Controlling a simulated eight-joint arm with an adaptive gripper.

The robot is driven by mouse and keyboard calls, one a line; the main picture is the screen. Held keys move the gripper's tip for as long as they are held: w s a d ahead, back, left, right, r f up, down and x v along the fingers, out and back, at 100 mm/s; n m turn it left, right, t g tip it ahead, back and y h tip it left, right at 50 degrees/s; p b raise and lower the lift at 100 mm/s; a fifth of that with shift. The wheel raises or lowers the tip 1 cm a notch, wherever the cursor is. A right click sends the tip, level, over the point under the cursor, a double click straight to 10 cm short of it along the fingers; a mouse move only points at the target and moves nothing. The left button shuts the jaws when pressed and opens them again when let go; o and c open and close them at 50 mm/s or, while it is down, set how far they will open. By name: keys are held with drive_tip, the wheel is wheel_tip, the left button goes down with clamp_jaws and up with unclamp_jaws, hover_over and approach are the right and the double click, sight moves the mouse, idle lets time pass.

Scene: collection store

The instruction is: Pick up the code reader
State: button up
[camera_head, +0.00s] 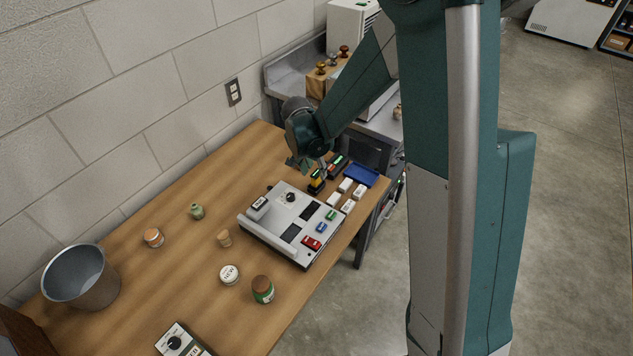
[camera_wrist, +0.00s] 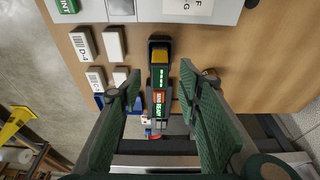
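The code reader appears to be the long black device (camera_wrist: 160,78) in the middle of the wrist view, with a yellow button, a green lit display and a red and green label. It lies on the wooden table beyond the grey console; in the head view its yellow end (camera_head: 316,181) shows, partly hidden by my gripper. My gripper (camera_head: 318,170) is above it, pointing down. In the wrist view the green finger pads (camera_wrist: 163,90) stand apart on either side of the device, with a gap to each side. The gripper is open and holds nothing.
The grey console (camera_head: 283,240) lies close to the reader. Several white blocks (camera_head: 347,185) and a blue tray (camera_head: 361,174) are beside it, near the table edge. Jars, a cork and a metal bucket (camera_head: 82,277) stand farther left. The back of the wooden table (camera_head: 235,160) is clear.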

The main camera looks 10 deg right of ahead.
sight(317, 173)
drive_tip(key=shift+x, duration=1.65)
drive_tip(key=shift+d, duration=0.1)
drive_tip(key=c, duration=1.1)
drive_tip(key=shift+o, duration=0.2)
drive_tip(key=shift+r, duration=0.15)
drive_tip(key=shift+r+p, duration=0.55)
drive_tip(key=shift+r, duration=4.35)
